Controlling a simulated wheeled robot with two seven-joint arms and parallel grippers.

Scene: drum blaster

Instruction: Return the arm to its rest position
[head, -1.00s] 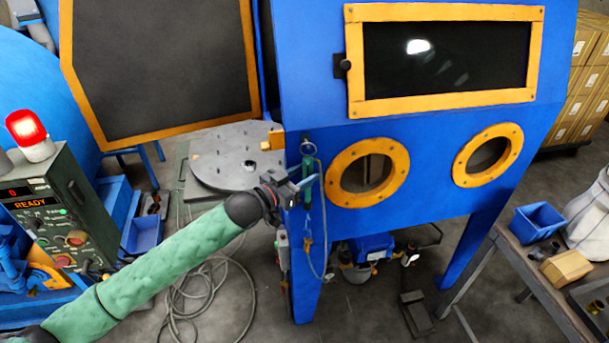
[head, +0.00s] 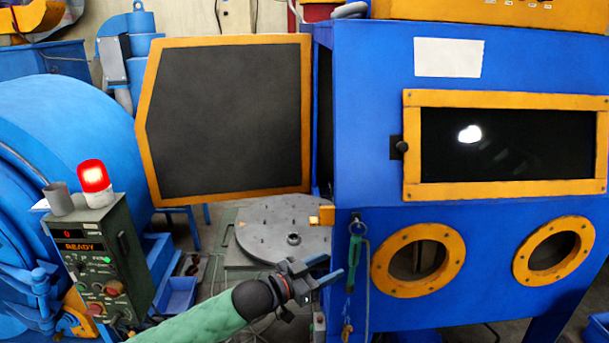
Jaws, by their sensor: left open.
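My left arm, in a green sleeve, comes in from the bottom left of the head view. My left gripper (head: 326,272) is open with nothing between its fingers. It is in front of the round grey turntable (head: 265,238) and just left of the blue blast cabinet (head: 385,65). A green-handled tool (head: 351,262) hangs on the cabinet's front edge, close to the right of the fingertips. I cannot tell whether they touch. My right gripper is not in view.
The cabinet's orange-framed side door (head: 230,120) stands open to the left. The control box (head: 98,258) reads READY and carries a lit red lamp (head: 94,177). Two orange-ringed glove ports (head: 418,259) are at the lower right. A blue drum (head: 60,130) fills the left.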

